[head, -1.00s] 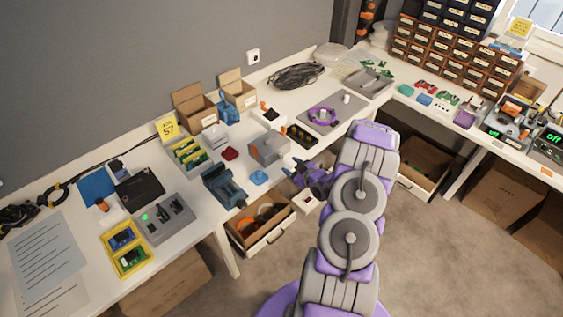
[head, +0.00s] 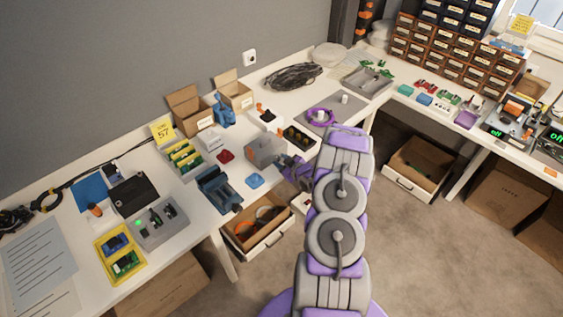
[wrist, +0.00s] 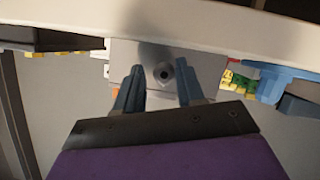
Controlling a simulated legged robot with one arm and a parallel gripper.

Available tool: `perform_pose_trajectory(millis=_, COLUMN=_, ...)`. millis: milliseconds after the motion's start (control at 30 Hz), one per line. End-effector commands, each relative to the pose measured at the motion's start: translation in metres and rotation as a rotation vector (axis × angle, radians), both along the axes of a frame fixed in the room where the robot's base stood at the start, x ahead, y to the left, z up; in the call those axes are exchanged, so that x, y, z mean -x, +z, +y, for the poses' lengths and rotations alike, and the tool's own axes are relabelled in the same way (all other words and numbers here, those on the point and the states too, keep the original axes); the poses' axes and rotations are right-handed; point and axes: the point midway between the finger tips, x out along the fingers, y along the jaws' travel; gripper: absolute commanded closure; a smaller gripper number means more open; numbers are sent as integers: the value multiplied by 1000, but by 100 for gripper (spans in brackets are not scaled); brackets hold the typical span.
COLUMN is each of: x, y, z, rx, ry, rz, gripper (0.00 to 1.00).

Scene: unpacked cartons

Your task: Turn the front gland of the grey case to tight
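The grey case (head: 262,148) stands near the front edge of the bench in the head view, with an orange part beside its top. My gripper (head: 284,160) is right in front of the case. In the wrist view my gripper (wrist: 159,78) is open, its two blue-grey fingers on either side of the gland with gaps between. I cannot tell whether the fingertips touch the case.
A blue vise (head: 219,188) and a small blue piece (head: 255,181) are left of the case. A dark tray (head: 298,138) stands to its right. An open drawer (head: 258,248) juts out below the bench. The bench edge crosses the top of the wrist view.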

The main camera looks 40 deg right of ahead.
Motion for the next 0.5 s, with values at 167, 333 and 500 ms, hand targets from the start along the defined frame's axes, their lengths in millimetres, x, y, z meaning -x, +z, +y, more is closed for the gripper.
perform_pose_trajectory(millis=167, x=-1, y=2, z=3, rx=6, ry=1, rz=-1, gripper=79)
perform_pose_trajectory(millis=333, x=-1, y=4, z=4, rx=8, ry=0, rz=-4, gripper=96)
perform_pose_trajectory(millis=500, x=0, y=3, z=3, rx=5, ry=4, rz=-4, gripper=100)
